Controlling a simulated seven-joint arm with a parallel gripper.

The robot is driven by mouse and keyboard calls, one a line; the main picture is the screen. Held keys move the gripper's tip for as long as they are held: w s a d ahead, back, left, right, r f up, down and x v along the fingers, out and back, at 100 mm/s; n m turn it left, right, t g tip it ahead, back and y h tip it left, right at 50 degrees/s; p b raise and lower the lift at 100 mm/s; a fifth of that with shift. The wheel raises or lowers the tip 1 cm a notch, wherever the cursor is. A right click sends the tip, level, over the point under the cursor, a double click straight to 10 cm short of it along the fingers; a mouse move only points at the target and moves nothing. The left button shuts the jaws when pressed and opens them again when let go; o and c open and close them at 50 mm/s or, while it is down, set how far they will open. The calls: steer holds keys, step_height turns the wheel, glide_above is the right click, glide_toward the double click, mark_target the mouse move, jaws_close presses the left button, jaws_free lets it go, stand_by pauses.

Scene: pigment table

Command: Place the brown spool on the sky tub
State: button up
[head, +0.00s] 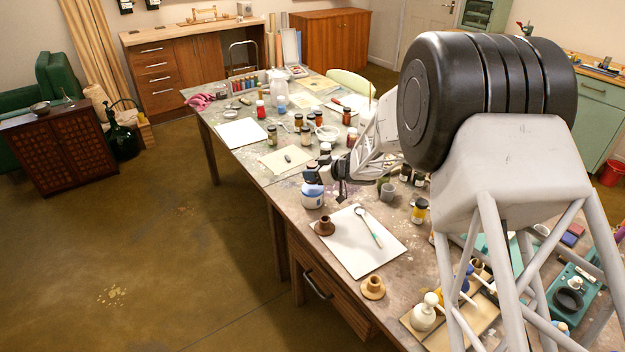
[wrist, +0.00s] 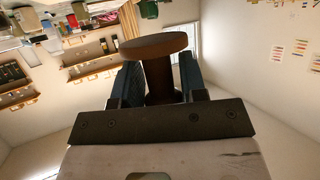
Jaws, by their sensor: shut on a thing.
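My gripper (wrist: 158,85) is shut on a brown spool (wrist: 155,45), with its blue-grey fingers on both sides of the spool's stem and the wide round flange beyond them. In the head view my gripper (head: 314,176) hangs at the table's near left edge; the held spool is too small and dark to make out there. A white-and-blue tub (head: 312,199), which looks like the sky tub, stands just below the gripper. I cannot tell whether the spool touches it. The tub's top is partly hidden by the gripper.
A tan spool (head: 373,288) stands nearer the table's front edge. Jars (head: 419,211) and a grey cup (head: 387,193) stand to the right of the gripper.

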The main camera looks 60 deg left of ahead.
steer(key=shift+f, duration=1.5)
steer(key=shift+f, duration=0.15)
steer(key=o, duration=0.9)
steer(key=shift+r, duration=0.2)
steer(key=v, duration=1.2)
